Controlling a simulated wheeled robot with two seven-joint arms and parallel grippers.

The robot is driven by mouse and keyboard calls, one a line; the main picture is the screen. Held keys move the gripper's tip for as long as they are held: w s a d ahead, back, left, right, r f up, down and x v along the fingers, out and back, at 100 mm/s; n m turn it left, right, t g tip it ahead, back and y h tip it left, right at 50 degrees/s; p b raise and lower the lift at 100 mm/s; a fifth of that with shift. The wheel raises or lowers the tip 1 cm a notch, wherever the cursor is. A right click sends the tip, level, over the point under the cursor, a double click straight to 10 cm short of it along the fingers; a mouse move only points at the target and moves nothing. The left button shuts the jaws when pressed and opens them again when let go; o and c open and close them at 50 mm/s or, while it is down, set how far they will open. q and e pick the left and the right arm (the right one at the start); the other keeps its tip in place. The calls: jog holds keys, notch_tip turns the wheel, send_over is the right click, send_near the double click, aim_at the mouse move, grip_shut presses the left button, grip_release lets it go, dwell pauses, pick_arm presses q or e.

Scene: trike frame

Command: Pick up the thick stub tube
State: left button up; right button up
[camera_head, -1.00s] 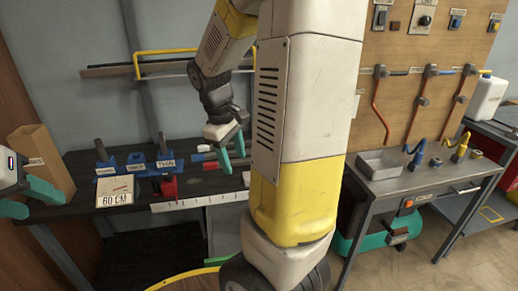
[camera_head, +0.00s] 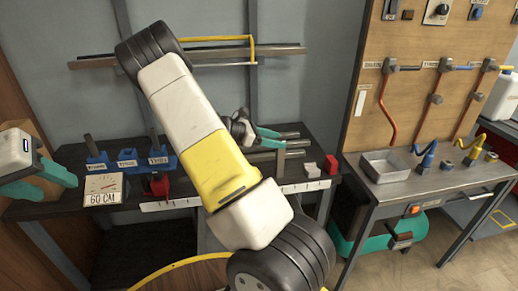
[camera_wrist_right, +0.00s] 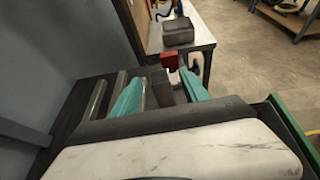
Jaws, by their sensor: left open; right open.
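Several grey tubes (camera_head: 297,144) lie side by side on the dark bench, right of my right forearm; I cannot tell surely which is the thick stub tube. My right gripper (camera_head: 266,141) is open just at their left ends, partly hidden behind my arm. In the right wrist view its teal fingers (camera_wrist_right: 162,92) stand apart, with a dark grey piece (camera_wrist_right: 160,84) in the gap ahead; contact cannot be told. Other tubes (camera_wrist_right: 97,98) lie left of the fingers. My left gripper (camera_head: 50,180) is open and empty at the far left.
A blue labelled holder (camera_head: 126,162) has upright tubes at its two outer places. A 60 CM gauge (camera_head: 105,190), a red clamp (camera_head: 158,186), a white block (camera_head: 310,168) and a red block (camera_head: 331,165) sit nearby. A metal tray (camera_head: 385,166) stands on the right table.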

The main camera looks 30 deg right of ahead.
jog(key=x, duration=0.5)
jog(key=shift+d+f, duration=0.2)
jog(key=shift+f, duration=0.1)
grip_shut()
dwell(1.1)
